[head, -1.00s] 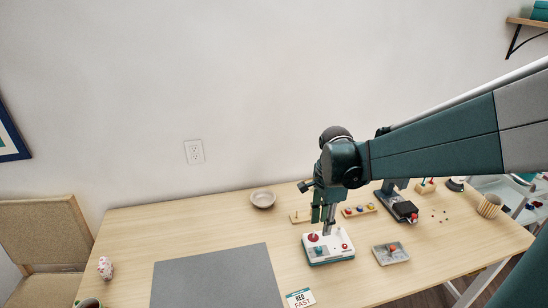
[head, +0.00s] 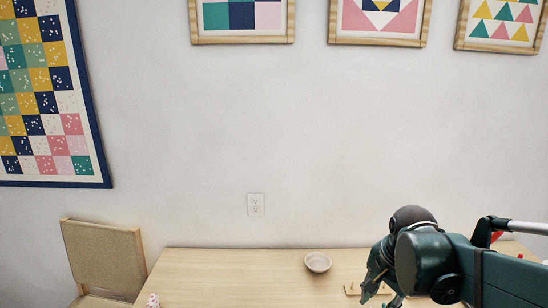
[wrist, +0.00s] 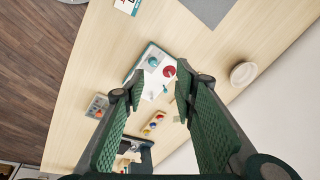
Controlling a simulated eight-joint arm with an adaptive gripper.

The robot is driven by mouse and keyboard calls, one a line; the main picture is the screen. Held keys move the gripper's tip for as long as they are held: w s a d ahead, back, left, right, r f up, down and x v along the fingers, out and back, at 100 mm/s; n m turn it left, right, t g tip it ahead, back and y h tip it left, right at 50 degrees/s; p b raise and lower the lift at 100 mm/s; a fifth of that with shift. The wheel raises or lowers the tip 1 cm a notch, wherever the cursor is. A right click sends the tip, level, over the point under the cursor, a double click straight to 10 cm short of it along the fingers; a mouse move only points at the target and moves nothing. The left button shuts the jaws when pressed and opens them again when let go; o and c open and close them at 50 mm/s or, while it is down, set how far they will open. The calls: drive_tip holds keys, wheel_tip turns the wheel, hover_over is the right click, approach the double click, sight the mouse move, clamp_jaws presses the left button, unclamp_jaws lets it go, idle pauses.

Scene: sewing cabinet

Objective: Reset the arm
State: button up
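My gripper (wrist: 155,95) shows in the wrist view with its two green textured fingers spread apart and nothing between them. Its fingers point down at the table, above a white box with red and teal knobs (wrist: 153,72). In the head view my arm and gripper (head: 380,275) are at the lower right, over the wooden table (head: 230,275).
A small bowl (head: 318,262) sits near the table's back edge. A wooden strip with coloured knobs (wrist: 154,123) and a small tray (wrist: 97,106) lie near the white box. A chair (head: 105,255) stands left of the table.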

drive_tip(key=s+a+r+n+t, duration=0.2)
drive_tip(key=s+n, duration=0.2)
drive_tip(key=n, duration=0.1)
drive_tip(key=s+a+r+n+t, duration=0.2)
drive_tip(key=s+a+n, duration=0.1)
drive_tip(key=s+n, duration=0.2)
drive_tip(key=shift+s+a+r+n+t, duration=0.15)
drive_tip(key=shift+a+r+n+t, duration=0.15)
drive_tip(key=shift+n, duration=0.4)
idle(1.7)
